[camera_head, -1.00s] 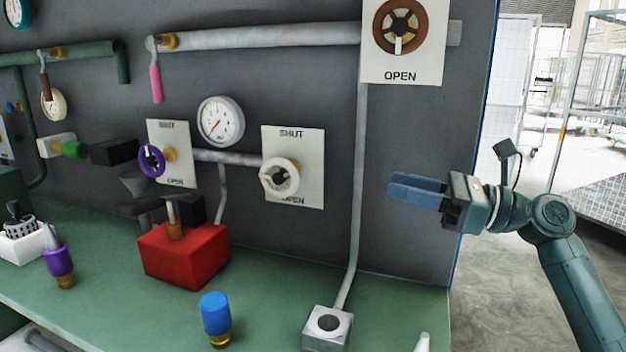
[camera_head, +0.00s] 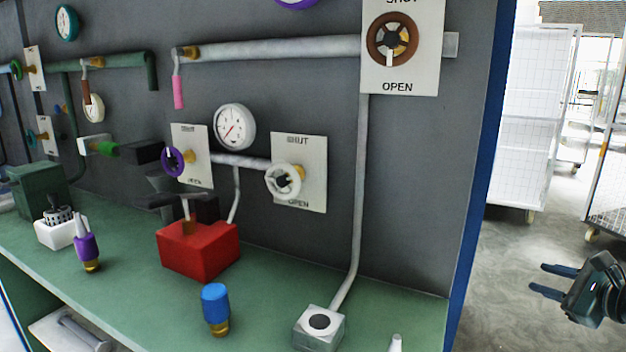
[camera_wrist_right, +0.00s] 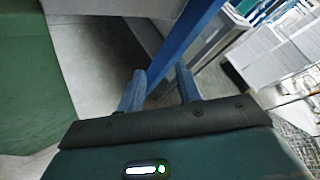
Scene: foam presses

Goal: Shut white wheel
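The white wheel (camera_head: 271,181) sits on a brass stem in front of a white plate (camera_head: 313,175) marked SHUT at the top and OPEN at the bottom. Its exact pointer angle is too small to tell. My right gripper (camera_head: 537,278) is at the far right, well apart from the wheel, over the floor beyond the bench end. Its two blue fingers are parted with nothing between them. The right wrist view also shows the parted fingers (camera_wrist_right: 160,85), and no wheel there. My left gripper is not in view.
A purple wheel (camera_head: 173,161) is left of the white one, and a brown wheel (camera_head: 391,39) is above right. A red block (camera_head: 198,251), a blue-capped piece (camera_head: 215,308) and a grey box (camera_head: 319,328) stand on the green bench. Wire carts (camera_head: 525,125) stand behind.

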